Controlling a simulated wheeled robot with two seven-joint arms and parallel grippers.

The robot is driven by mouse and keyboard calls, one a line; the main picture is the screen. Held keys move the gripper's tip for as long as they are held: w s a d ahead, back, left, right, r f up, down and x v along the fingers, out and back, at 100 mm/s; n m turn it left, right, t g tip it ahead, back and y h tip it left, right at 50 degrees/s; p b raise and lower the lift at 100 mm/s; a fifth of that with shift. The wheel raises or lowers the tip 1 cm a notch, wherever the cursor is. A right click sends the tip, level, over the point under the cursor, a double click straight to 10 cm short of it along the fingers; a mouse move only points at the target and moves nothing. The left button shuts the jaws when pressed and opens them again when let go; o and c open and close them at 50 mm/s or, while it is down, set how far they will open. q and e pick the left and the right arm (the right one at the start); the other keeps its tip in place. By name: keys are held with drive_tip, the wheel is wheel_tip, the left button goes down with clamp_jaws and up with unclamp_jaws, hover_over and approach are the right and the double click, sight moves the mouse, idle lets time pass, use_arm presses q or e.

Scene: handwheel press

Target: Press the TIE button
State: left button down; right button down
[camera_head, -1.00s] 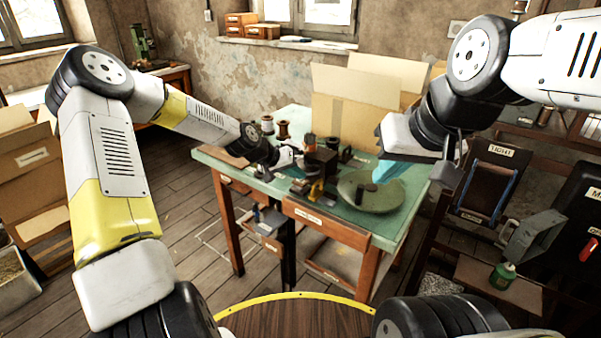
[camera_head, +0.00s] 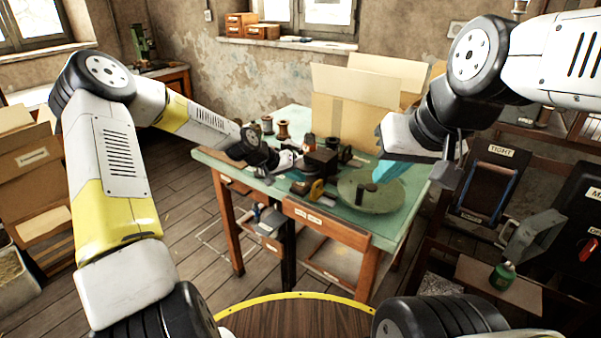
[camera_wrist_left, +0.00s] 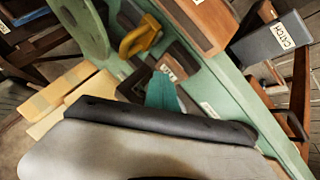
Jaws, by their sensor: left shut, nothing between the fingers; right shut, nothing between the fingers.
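My left gripper (camera_head: 288,160) reaches over the green workbench (camera_head: 220,155) from the left, beside a dark block-shaped device (camera_head: 321,161). Its fingers are mostly hidden in the head view. In the left wrist view its teal fingertips (camera_wrist_left: 163,92) are shut and empty, over or close to a dark part with a small white label (camera_wrist_left: 168,72). I cannot read that label surely, and I cannot tell whether the fingertips touch the part. No TIE button is clearly readable. My right gripper (camera_head: 386,171) is shut and empty above the bench's right side.
A yellow handle (camera_head: 317,189) stands near the bench's front edge, beside a round green disc (camera_head: 385,198). Spools (camera_head: 283,130) and a large open carton (camera_head: 345,115) stand behind. In the left wrist view a box labelled CATCH (camera_wrist_left: 270,42) sits beside the bench edge.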

sight(298, 185)
use_arm(q)
drive_tip(key=shift+f, duration=0.2)
drive_tip(key=shift+r, duration=0.15)
idle(0.3)
drive_tip(key=shift+r, duration=1.15)
wheel_tip(298, 185, up, 5)
idle(0.6)
